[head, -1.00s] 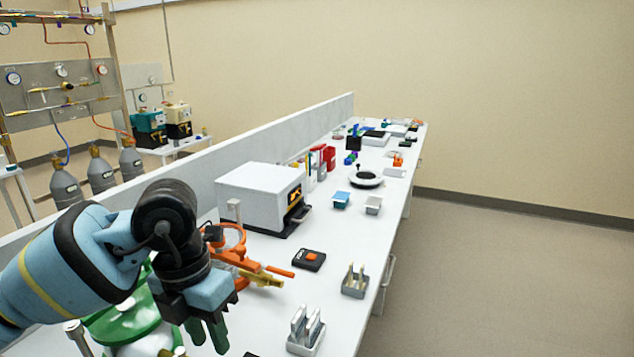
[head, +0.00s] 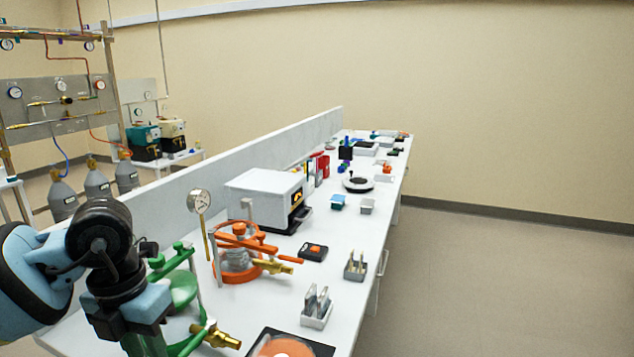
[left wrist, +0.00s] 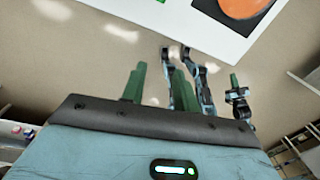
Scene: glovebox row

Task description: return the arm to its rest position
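My left arm comes in at the lower left of the head view. Its gripper (head: 146,345) points down beside the bench's near left part, with the fingertips cut off by the lower frame edge. In the left wrist view the two green fingers of my left gripper (left wrist: 158,86) stand apart with nothing between them. Blue and black links (left wrist: 205,85) behind them look like my other arm. A small green-tipped part (left wrist: 236,90) there may be my right gripper; its opening is unclear. The head view does not show the right arm.
The long white bench (head: 345,255) carries a green ring fixture (head: 182,285), an orange clamped vessel (head: 238,258), a gauge (head: 199,202), a white box device (head: 265,195), and small racks (head: 317,307). An orange disc on a dark mat (head: 282,347) lies near. Floor at right (head: 480,290) is clear.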

